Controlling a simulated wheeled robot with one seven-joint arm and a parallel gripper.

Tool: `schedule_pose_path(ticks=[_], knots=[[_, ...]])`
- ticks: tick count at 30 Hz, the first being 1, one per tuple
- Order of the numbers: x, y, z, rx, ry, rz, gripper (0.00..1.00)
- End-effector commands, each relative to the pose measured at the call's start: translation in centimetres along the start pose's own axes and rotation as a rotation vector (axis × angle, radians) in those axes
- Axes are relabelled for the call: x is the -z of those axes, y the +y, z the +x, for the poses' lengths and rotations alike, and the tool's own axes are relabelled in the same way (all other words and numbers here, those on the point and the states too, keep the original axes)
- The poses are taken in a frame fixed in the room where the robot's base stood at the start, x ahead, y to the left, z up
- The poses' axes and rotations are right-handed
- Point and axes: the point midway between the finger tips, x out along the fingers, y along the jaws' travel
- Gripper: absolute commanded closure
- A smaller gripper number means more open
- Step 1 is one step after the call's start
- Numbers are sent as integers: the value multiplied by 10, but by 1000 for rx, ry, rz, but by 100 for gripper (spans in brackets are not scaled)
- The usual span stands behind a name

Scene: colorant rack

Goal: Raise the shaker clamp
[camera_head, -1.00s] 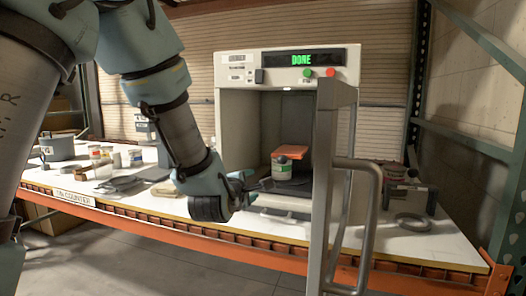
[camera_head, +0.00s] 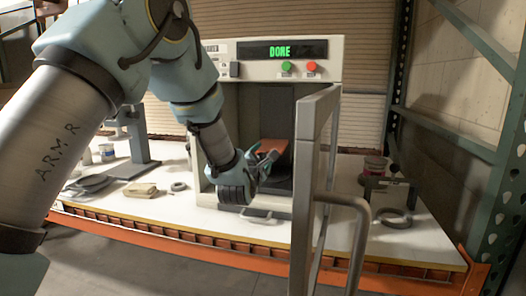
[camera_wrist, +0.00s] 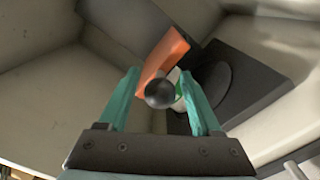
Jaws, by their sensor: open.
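The shaker is a pale cabinet (camera_head: 212,72) with a lit green "DONE" display and its door (camera_head: 313,150) swung open. The orange clamp (camera_head: 272,147) is inside, partly hidden by my gripper (camera_head: 258,168). In the wrist view the orange clamp (camera_wrist: 165,58) is tilted, and a dark round knob (camera_wrist: 160,94) shows in front of it. My gripper (camera_wrist: 158,98) is open, with its teal fingers on either side of the knob and gaps on both sides. A dark plate (camera_wrist: 228,85) lies beyond.
The open door's handle (camera_head: 362,222) sticks out toward me, right of my arm. The counter (camera_head: 170,206) left of the cabinet holds a folded cloth (camera_head: 139,190) and a dark ring (camera_head: 178,186).

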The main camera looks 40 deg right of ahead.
Motion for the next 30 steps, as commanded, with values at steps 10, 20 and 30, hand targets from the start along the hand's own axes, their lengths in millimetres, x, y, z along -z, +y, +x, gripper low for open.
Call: schedule_pose_path(ticks=[10,20,30], knots=[[1,0,8,1,1,1,34],[1,0,8,0,1,1,65],[0,1,8,-1,1,1,100]])
